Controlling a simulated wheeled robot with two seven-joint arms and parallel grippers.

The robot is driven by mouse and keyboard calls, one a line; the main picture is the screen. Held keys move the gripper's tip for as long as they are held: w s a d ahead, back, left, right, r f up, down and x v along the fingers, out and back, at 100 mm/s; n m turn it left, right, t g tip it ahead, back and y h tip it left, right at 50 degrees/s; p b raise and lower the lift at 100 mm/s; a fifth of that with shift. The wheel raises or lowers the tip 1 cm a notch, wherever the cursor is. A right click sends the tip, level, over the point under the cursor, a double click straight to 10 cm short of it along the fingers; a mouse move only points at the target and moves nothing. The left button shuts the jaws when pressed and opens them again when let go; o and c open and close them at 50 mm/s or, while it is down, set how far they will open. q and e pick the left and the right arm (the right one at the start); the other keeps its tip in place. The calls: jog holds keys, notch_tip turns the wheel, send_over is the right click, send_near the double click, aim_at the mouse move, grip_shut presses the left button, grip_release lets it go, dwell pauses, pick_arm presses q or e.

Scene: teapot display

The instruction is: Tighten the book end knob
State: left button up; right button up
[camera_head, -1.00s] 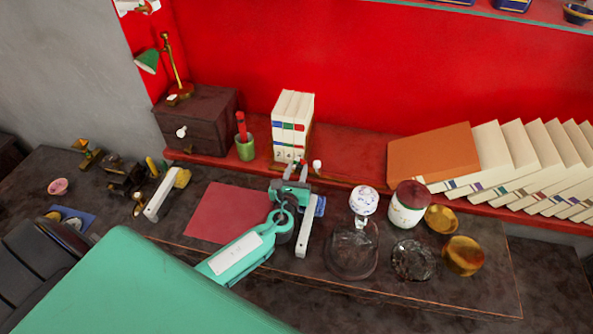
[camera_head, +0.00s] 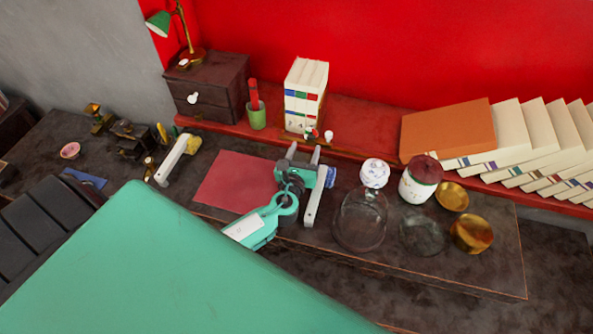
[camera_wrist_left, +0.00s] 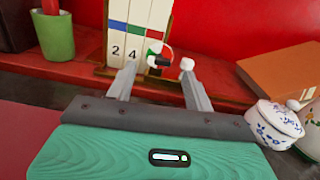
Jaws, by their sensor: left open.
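A set of white books (camera_head: 305,92) with coloured bands stands upright in a brown book end on the red ledge. At its front lower right are a small white knob (camera_wrist_left: 187,64) and a red, green and black piece (camera_wrist_left: 158,54); in the head view the white knob (camera_head: 329,135) is tiny. I cannot tell which one turns. My left gripper (camera_head: 304,150) is open, its two fingers pointing at the front of the book end. In the left wrist view the gripper (camera_wrist_left: 157,72) has nothing between its fingers, and the knob lies close to the right fingertip. Contact is unclear. My right gripper is not in view.
A green cup (camera_head: 257,117) stands left of the books. A glass dome (camera_head: 361,220), a white jar with a dark red lid (camera_head: 418,182) and brass bowls (camera_head: 470,232) stand right of my gripper. An orange book (camera_head: 450,130) leans on the ledge. A red mat (camera_head: 232,182) lies left.

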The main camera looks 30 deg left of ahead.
pick_arm(q)
jog(key=b+v, duration=0.2)
jog(key=v, duration=0.7)
jog(key=shift+f, duration=0.1)
jog(key=shift+s+d, duration=0.1)
jog(key=shift+s, duration=0.35)
